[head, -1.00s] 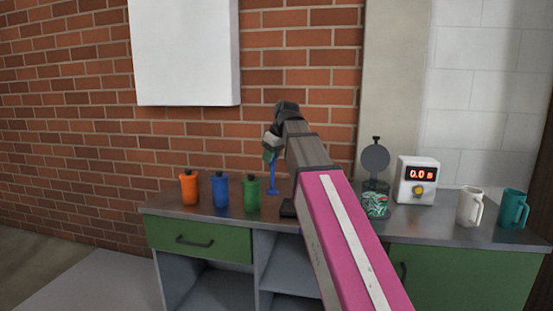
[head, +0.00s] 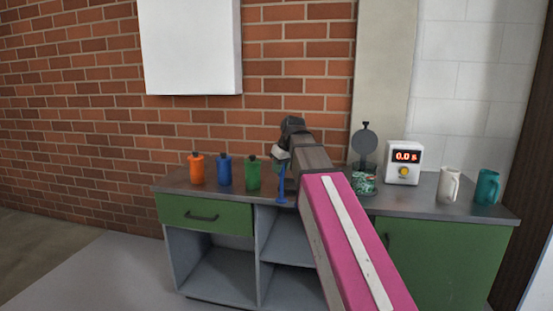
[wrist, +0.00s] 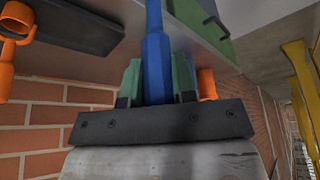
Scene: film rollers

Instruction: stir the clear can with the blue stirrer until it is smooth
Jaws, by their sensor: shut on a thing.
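My gripper (head: 281,158) is shut on the blue stirrer (head: 282,186), which hangs down from it in the head view. In the wrist view the stirrer's blue shaft (wrist: 156,65) runs between the green finger pads. The clear can (head: 363,185) stands on the bench to the right of my gripper, apart from the stirrer. It has mottled green contents, and a dark round lid stands raised behind it. My arm partly covers the area beside the can.
Orange (head: 196,169), blue (head: 224,171) and green (head: 253,173) bottles stand left on the bench. A white display box (head: 404,163) reading 0.0 s, a white mug (head: 448,185) and a teal mug (head: 487,187) stand right. Brick wall lies behind.

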